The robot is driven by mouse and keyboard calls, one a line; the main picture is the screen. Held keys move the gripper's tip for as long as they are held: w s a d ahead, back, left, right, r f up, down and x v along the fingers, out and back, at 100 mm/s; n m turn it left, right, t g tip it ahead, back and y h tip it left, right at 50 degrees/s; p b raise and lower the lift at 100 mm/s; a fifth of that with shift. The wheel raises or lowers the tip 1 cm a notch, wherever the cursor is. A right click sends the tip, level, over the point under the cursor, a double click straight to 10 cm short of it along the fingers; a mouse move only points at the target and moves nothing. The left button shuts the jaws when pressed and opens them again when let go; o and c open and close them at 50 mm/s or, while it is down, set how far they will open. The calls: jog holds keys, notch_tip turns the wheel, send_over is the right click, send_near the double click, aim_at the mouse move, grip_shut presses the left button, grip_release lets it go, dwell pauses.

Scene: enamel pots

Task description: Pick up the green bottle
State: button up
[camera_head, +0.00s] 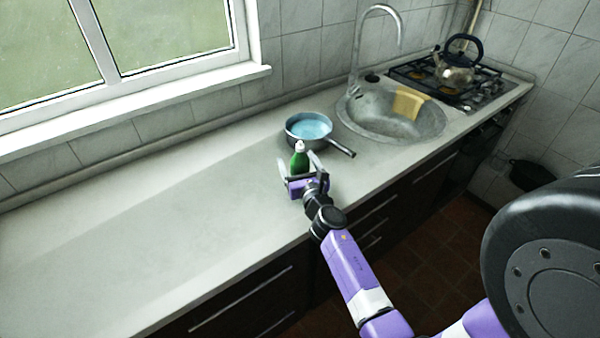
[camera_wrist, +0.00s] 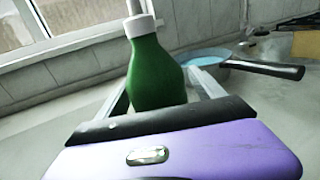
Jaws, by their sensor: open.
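The green bottle (camera_head: 299,161) stands upright on the counter and has a white cap. In the wrist view the bottle (camera_wrist: 155,72) rises just beyond the purple gripper body, which hides its base. My gripper (camera_head: 298,170) is open, with one finger on each side of the bottle. In the wrist view the fingers of my gripper (camera_wrist: 160,90) reach forward left and right of the bottle. I cannot tell whether either finger touches it.
A pan (camera_head: 309,128) with a light blue inside sits close behind the bottle, its handle (camera_head: 338,147) pointing right. A sink (camera_head: 390,120) with a yellow cloth (camera_head: 408,103) and a stove with a kettle (camera_head: 455,70) lie further right. The counter's left side (camera_head: 130,240) is clear.

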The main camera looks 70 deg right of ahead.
grip_shut()
dwell(0.3)
jog(key=shift+r, duration=0.1)
notch_tip(320, 180, up, 10)
jog(key=p, duration=0.5)
dwell(0.6)
